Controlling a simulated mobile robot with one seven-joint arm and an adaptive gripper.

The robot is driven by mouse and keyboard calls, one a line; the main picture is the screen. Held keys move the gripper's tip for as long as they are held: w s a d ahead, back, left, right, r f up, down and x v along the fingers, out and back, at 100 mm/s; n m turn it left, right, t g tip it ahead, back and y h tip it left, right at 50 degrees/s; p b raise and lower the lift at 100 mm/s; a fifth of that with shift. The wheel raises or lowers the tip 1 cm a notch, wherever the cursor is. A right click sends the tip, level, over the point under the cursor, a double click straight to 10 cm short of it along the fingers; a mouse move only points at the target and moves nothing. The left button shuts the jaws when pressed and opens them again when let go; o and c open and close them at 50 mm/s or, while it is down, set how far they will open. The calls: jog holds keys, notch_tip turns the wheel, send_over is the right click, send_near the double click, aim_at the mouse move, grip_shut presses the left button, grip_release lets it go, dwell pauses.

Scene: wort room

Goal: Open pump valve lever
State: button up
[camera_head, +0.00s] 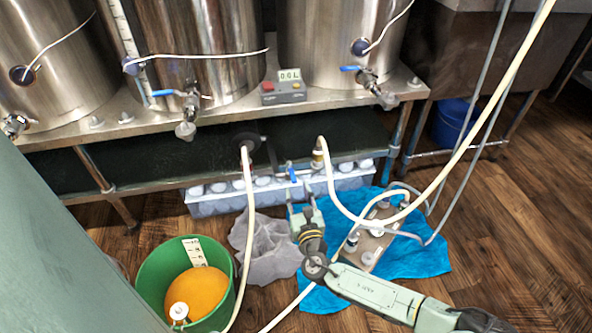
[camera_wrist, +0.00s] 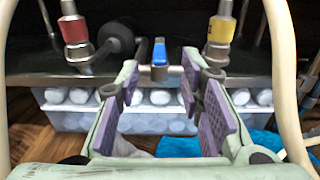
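The pump valve lever is a small blue handle (camera_head: 293,172) on a metal valve under the front edge of the steel shelf. In the wrist view the blue lever (camera_wrist: 160,54) points toward me, centred just beyond my fingertips. My gripper (camera_wrist: 162,82) is open, with its purple-grey pads on either side of the line to the lever and nothing between them. In the head view my gripper (camera_head: 297,192) is just below and in front of the lever. I cannot tell whether any finger touches the valve.
A red-collared hose fitting (camera_wrist: 75,30) is left of the lever and a yellow-collared one (camera_wrist: 220,32) right, with pale hoses close by. A bin of white-capped bottles (camera_head: 225,202) sits behind. A green bucket (camera_head: 152,270), grey cloth (camera_head: 268,255) and blue cloth (camera_head: 430,260) lie on the floor.

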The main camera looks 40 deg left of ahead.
aim_at(294, 182)
jog(key=x, duration=0.7)
jog(key=shift+w, duration=0.1)
jog(key=shift+c, duration=0.4)
grip_shut()
dwell(0.3)
